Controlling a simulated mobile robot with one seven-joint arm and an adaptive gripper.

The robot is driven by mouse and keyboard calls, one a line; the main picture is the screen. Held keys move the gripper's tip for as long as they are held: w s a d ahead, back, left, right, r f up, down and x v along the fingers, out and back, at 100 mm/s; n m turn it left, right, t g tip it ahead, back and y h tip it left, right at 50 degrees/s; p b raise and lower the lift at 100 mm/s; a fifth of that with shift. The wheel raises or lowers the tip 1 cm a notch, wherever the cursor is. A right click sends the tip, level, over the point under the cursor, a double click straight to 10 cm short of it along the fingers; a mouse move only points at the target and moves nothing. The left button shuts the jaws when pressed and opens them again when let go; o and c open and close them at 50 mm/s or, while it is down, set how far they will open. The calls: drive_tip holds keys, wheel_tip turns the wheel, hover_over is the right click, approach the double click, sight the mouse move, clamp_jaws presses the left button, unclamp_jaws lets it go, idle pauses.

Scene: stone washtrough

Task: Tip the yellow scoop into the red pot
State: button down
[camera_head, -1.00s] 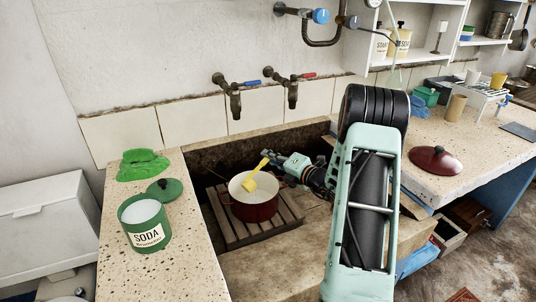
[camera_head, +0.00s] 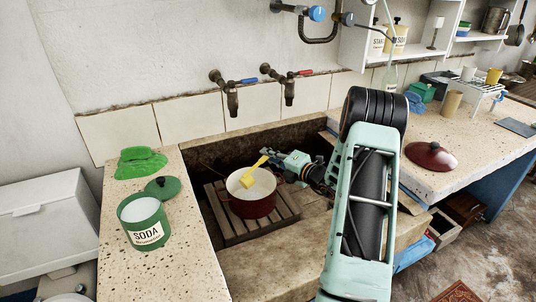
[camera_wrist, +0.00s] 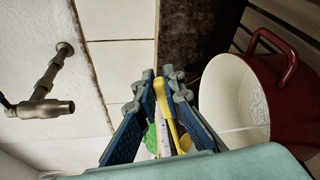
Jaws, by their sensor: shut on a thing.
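The red pot (camera_head: 251,208) with a pale inside stands on a wooden slatted rack in the stone trough. The yellow scoop (camera_head: 246,180) is tilted with its bowl low, over the mouth of the pot. My gripper (camera_head: 268,156) is shut on the scoop's handle, above the back right rim of the pot. I cannot tell whether the scoop holds anything.
An open green soda tin (camera_head: 145,228) with white contents stands on the left ledge, its green lid (camera_head: 162,188) and a green cloth (camera_head: 140,162) behind it. Two taps (camera_head: 230,98) hang above the trough. A dark red lid (camera_head: 432,156) lies on the right counter.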

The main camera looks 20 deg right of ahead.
drive_tip(key=shift+w+d+f+m+p, duration=0.15)
drive_tip(key=shift+d+f+m+p, duration=0.1)
drive_tip(key=shift+d+m+p, duration=0.2)
drive_tip(key=shift+f+m, duration=0.25)
drive_tip(key=shift+f, duration=0.05)
drive_tip(key=shift+w+d+f+m+y+p, duration=0.15)
drive_tip(key=shift+d+f+m+y+p, duration=0.25)
drive_tip(key=shift+f+m, duration=0.3)
